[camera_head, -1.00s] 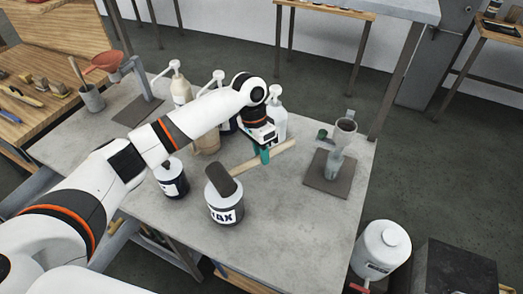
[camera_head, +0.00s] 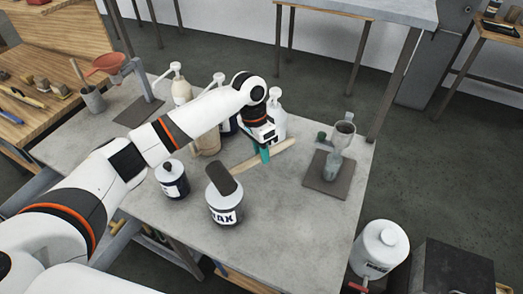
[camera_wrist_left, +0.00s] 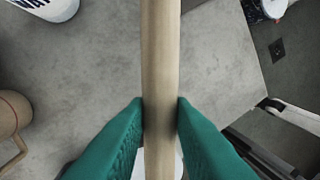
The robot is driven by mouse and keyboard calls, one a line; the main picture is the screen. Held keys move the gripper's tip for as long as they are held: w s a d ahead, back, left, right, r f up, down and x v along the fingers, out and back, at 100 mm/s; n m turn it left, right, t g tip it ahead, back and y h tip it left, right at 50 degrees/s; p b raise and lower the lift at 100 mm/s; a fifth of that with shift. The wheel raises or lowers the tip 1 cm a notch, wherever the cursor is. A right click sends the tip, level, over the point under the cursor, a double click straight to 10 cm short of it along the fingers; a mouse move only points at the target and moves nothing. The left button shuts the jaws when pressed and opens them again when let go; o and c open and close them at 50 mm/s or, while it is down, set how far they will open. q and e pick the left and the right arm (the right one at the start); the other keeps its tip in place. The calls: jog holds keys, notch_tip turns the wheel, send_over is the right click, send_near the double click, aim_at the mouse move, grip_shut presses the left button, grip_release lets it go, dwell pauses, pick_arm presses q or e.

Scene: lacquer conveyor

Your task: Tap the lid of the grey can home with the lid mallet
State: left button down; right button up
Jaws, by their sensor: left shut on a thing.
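My left gripper (camera_head: 264,154) is shut on the pale wooden handle (camera_head: 280,147) of the lid mallet. Its green fingers also show in the left wrist view (camera_wrist_left: 160,112), closed on both sides of the handle. The mallet's dark brown head (camera_head: 221,176) is over the grey can (camera_head: 226,215), whose white label reads like WAX. The head hides most of the can's top and lid, so I cannot tell whether it touches the lid or how the lid sits. Part of the can shows at the top left of the left wrist view (camera_wrist_left: 50,6). My right gripper is not in view.
A dark jar (camera_head: 173,182) stands left of the can. Several pump bottles, one of them white (camera_head: 278,115), stand behind it. A funnel stand on a dark mat (camera_head: 328,180) is at the right. The front right of the grey table (camera_head: 300,235) is clear.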

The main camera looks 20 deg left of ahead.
pick_arm(q)
jog(key=shift+d+p+v, duration=0.2)
jog(key=shift+p+v, duration=0.8)
jog(key=shift+v, duration=0.1)
jog(key=shift+d+p+v, duration=0.2)
jog(key=shift+p+v, duration=0.8)
jog(key=shift+v, duration=0.05)
jog(key=shift+s+r+p, duration=0.2)
jog(key=shift+r+p, duration=0.7)
jog(key=shift+r, duration=0.4)
jog(key=shift+f, duration=0.15)
